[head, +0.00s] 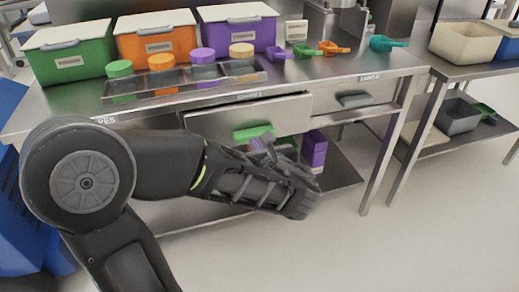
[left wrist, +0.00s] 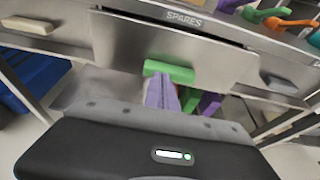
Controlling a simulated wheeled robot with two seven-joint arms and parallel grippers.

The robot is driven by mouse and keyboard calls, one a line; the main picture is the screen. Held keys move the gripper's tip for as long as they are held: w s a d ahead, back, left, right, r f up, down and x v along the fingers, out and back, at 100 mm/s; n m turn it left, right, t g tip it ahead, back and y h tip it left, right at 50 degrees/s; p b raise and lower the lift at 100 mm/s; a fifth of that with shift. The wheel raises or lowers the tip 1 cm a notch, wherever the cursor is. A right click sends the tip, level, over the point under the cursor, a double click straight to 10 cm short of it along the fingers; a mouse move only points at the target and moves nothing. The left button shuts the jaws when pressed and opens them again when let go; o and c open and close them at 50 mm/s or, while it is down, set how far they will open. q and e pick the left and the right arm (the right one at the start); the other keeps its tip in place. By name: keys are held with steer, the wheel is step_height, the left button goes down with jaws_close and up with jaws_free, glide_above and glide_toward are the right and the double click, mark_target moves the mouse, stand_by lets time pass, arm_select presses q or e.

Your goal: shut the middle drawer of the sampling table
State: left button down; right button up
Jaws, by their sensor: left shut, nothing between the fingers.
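The sampling table (head: 395,66) is a steel bench with a row of drawers under its top. The middle drawer (head: 285,113), labelled SPARES in the left wrist view (left wrist: 215,52), stands partly out, with a dark gap above its front. Its green handle (head: 253,131) also shows in the left wrist view (left wrist: 168,71). My left gripper (head: 264,143) is shut and empty, just below and in front of this handle. Its pale purple fingers (left wrist: 162,90) point at the handle; whether they touch it I cannot tell. My right gripper is not in view.
The right drawer (head: 375,91) has a grey handle (head: 355,99). Green (head: 75,62), orange (head: 158,46) and purple (head: 238,36) bins, a jar tray and several scoops stand on top. Purple boxes (head: 314,150) sit on the lower shelf. Floor at right is clear.

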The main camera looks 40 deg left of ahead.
mark_target(243, 125)
arm_select(q)
steer(key=x, duration=0.6)
steer(key=b+x, duration=0.1)
steer(key=x, duration=0.2)
steer(key=shift+r, duration=0.4)
steer(key=shift+w+a, duration=0.2)
steer(key=shift+a, duration=0.15)
steer(key=w+a, duration=0.1)
steer(key=a, duration=0.1)
steer(key=w+a, duration=0.2)
steer(key=w+a+b, duration=0.1)
steer(key=a, duration=0.1)
steer(key=shift+w+a, duration=0.15)
steer(key=shift+w, duration=0.05)
steer(key=shift+a+r, duration=0.2)
steer(key=shift+r, duration=0.1)
